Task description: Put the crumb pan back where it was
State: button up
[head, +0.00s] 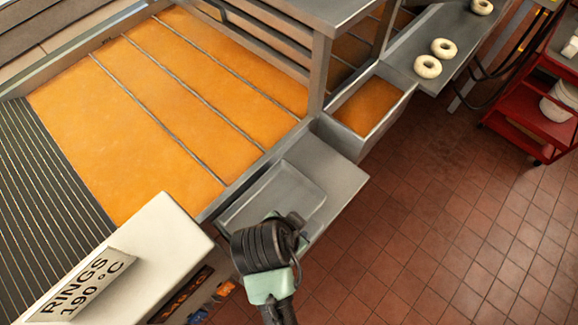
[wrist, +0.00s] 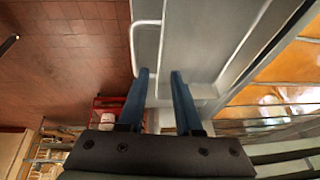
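The crumb pan appears to be the shallow, empty grey metal pan (head: 272,193) on the grey shelf at the front of the fryer. In the wrist view the pan (wrist: 195,45) fills the upper middle, with a thin loop handle (wrist: 133,45) on its left side. My gripper (wrist: 160,72) points at the pan, its two blue fingers apart, one on each side of the pan's left edge. I cannot tell whether they touch it. In the head view my black wrist hides the fingers and the pan's near end.
The fryer with orange oil (head: 170,90) lies left of the shelf (head: 325,165). A narrow bin with orange contents (head: 367,105) stands beyond it. Dough rings (head: 428,67) lie on a metal chute. A red cart (head: 535,120) stands right. A sign box (head: 160,240) is near. The tiled floor is open.

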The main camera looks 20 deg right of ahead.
jog(key=v, duration=0.6)
jog(key=w+a+r+n+t, duration=0.1)
jog(key=w+r+n+t, duration=0.2)
jog(key=w+r+t, duration=0.55)
jog(key=w+a+r+n+t, duration=0.1)
jog(key=w+r+n+t, duration=0.25)
jog(key=w+r, duration=0.95)
jog(key=s+a+r+n+t+y, duration=0.1)
jog(key=s+r+n+t, duration=0.15)
jog(key=r, duration=0.75)
jog(key=s+a+r+n+t+y, duration=0.1)
jog(key=a+r+t, duration=0.15)
jog(key=r, duration=0.75)
jog(key=s+a+r+n+t, duration=0.1)
jog(key=s+r+t, duration=0.3)
jog(key=r, duration=0.5)
jog(key=s+a+r+n+t+y, duration=0.1)
jog(key=s+r+n+t, duration=0.1)
jog(key=r, duration=0.6)
jog(key=s+t, duration=0.1)
jog(key=s, duration=0.1)
jog(key=shift+s+a+r+n+t+y, duration=0.2)
jog(key=shift+s+r+n+t+y, duration=0.1)
jog(key=shift+r+n+t, duration=0.1)
